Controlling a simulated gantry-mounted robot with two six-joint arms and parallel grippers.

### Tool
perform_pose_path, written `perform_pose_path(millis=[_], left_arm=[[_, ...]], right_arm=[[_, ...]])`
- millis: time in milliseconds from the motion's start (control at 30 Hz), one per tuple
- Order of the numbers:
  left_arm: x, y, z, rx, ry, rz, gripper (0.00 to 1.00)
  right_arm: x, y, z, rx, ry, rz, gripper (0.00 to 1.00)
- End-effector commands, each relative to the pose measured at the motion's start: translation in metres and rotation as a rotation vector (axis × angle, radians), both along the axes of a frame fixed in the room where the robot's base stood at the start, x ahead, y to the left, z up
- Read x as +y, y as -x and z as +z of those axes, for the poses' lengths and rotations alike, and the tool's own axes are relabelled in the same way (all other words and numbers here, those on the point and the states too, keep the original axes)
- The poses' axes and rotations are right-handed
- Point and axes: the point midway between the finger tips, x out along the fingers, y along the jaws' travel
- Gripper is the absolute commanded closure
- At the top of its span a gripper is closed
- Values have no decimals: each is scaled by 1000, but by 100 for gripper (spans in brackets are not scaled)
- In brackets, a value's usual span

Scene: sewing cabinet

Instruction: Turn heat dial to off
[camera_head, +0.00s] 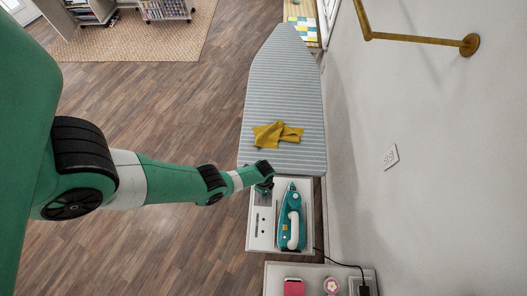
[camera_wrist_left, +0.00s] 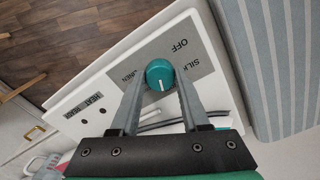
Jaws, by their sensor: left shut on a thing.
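The heat dial (camera_wrist_left: 160,74) is a round teal knob with a white pointer line. It sits on a grey label plate (camera_wrist_left: 185,45) marked OFF and SILK, with other lettering partly hidden. My left gripper (camera_wrist_left: 160,82) is shut on the dial, one finger on each side of it. The white line points toward the gripper's palm, away from the OFF marking. In the head view my left gripper (camera_head: 265,186) is at the top of the white iron station (camera_head: 252,240), and the dial is hidden there. My right gripper is not in view.
A teal iron (camera_head: 292,218) stands on the station beside the gripper. A striped ironing board (camera_head: 285,90) with a yellow cloth (camera_head: 277,134) lies beyond it. A wall (camera_head: 430,190) runs along the right. A black cord (camera_head: 340,262) trails below. The floor at left is open.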

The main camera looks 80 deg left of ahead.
Motion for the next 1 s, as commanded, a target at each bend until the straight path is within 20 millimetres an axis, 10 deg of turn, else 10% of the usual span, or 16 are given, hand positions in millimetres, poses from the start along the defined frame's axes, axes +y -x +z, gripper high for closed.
perform_pose_path(millis=[1000], left_arm=[[0,0,-1,-1,0,964,100]], right_arm=[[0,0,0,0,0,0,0]])
